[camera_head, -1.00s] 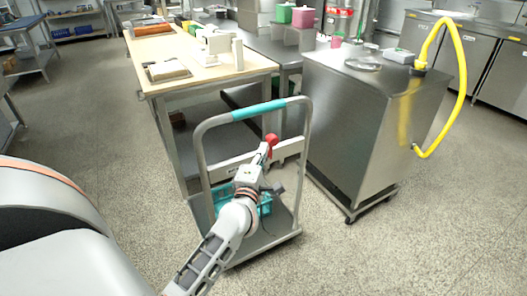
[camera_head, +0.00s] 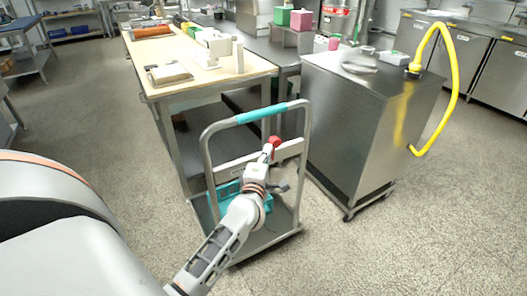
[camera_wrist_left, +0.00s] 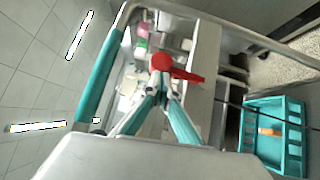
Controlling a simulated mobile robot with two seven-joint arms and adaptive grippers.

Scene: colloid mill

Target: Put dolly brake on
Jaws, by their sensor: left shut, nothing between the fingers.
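The dolly is a grey push cart with a tubular frame and a teal handle grip (camera_head: 261,111). A red brake lever (camera_head: 275,141) sits on its pale crossbar (camera_head: 290,149). In the left wrist view the red lever (camera_wrist_left: 162,62) has a round hub and an arm pointing right. My left gripper (camera_head: 268,152) is at the crossbar, with its tips at the red lever. In the left wrist view its teal fingers (camera_wrist_left: 160,88) are closed together just below the hub, with nothing between them. I cannot tell whether they touch it. My right gripper is out of view.
A teal crate (camera_head: 229,196) stands on the dolly's platform, behind my arm. A wood-topped table (camera_head: 200,76) is behind the dolly. A steel cabinet on wheels (camera_head: 345,125) with a yellow hose (camera_head: 455,75) stands close on the right. Floor is clear in front.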

